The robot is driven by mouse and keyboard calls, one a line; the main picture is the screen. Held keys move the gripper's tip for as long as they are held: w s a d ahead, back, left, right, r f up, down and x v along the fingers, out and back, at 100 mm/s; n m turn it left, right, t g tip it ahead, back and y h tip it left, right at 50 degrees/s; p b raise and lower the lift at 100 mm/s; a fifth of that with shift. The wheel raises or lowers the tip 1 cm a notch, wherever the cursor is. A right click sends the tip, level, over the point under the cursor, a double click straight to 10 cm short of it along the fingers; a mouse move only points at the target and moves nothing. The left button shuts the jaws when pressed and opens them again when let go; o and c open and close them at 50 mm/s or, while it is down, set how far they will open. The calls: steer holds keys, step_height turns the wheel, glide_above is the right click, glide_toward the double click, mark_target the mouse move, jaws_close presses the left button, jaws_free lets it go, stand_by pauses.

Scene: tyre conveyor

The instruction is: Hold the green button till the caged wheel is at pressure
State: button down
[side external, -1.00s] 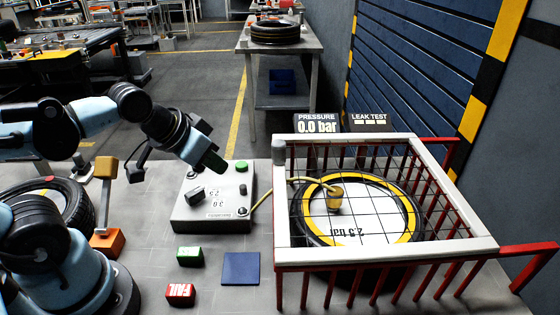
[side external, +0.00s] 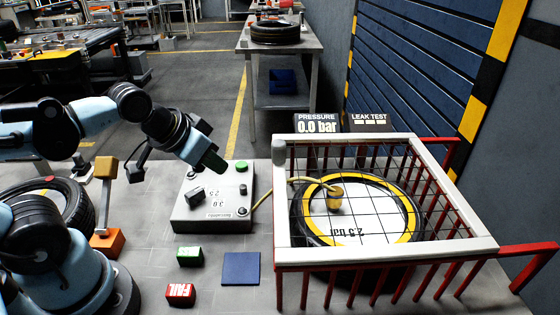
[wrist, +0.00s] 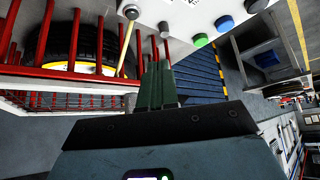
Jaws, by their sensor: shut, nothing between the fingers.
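The green button (side external: 241,166) sits at the back right of the grey control box (side external: 222,214); it also shows in the wrist view (wrist: 200,41). My gripper (side external: 216,166) is shut and empty, above the back of the box, left of the button in the side view. Its green fingers also show in the wrist view (wrist: 158,85), apart from the button. The caged wheel (side external: 404,213), black with a yellow ring marked 2.5 bar, lies inside the cage (side external: 484,243). The pressure display (side external: 317,126) reads 0.0 bar.
A black selector (side external: 195,194) stands on the box near markings. A yellow hose (side external: 262,198) runs from box to wheel. Green (side external: 190,256) and red FAIL (side external: 180,293) blocks and a blue pad (side external: 241,268) lie in front. An orange-based stand (side external: 107,243) is at left.

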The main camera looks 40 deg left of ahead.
steer(key=shift+w, duration=0.1)
steer(key=r+n+t, duration=0.2)
steer(key=n, duration=0.6)
glide_above(238, 165)
steer(key=shift+f, duration=0.15)
steer(key=shift+h, duration=0.3)
steer(key=shift+f, duration=4.4)
steer(key=shift+f, duration=0.15)
steer(key=shift+f, duration=0.3)
steer(key=shift+f, duration=0.55)
stand_by(0.6)
